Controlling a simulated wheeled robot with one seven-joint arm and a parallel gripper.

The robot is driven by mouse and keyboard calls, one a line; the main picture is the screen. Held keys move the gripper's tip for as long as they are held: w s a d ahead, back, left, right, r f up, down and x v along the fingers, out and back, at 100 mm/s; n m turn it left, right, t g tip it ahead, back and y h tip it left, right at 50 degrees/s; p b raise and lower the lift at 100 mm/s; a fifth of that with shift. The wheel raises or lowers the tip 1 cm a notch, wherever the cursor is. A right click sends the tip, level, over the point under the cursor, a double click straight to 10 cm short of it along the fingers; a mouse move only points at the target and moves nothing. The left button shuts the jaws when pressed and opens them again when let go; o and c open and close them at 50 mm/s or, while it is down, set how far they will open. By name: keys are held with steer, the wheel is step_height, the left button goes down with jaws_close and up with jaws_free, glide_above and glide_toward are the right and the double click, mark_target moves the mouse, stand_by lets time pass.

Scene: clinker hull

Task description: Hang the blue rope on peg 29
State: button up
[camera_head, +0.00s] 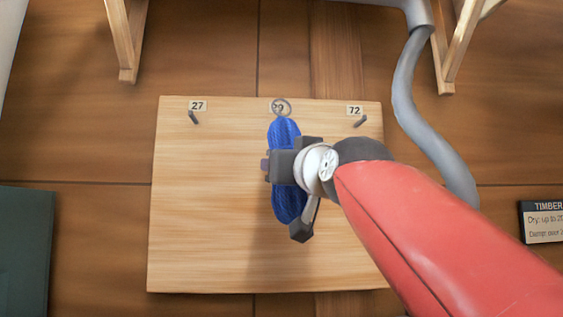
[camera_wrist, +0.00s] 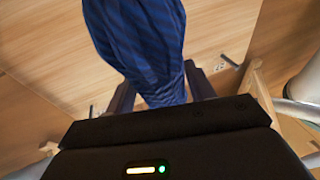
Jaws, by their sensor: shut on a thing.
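The blue rope (camera_head: 285,131) is a long coiled hank with a small ring (camera_head: 281,107) at its top. It hangs upright in front of the wooden peg board (camera_head: 200,220). My gripper (camera_head: 270,166) is shut on the rope around its middle. In the wrist view the rope (camera_wrist: 140,40) passes between the fingers. The ring overlaps the board's middle label, whose number is partly covered and seems to end in 9. The peg under that label is hidden, and I cannot tell whether the ring is around it.
Peg 27 (camera_head: 194,118) is at the left of the board and peg 72 (camera_head: 361,121) at the right, both bare. Wooden brackets (camera_head: 125,40) and a grey pipe (camera_head: 408,90) are above and to the right. A dark sign (camera_head: 541,208) is at the far right.

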steer(key=shift+w+f, duration=0.15)
steer(key=shift+w, duration=0.8)
steer(key=shift+w+f, duration=0.2)
steer(key=shift+w, duration=0.75)
steer(key=shift+w+f, duration=0.15)
steer(key=shift+w, duration=0.8)
steer(key=o, duration=1.2)
steer(key=b+v, duration=0.2)
steer(key=v, duration=0.5)
steer(key=shift+s+d, duration=0.1)
steer(key=shift+s, duration=0.25)
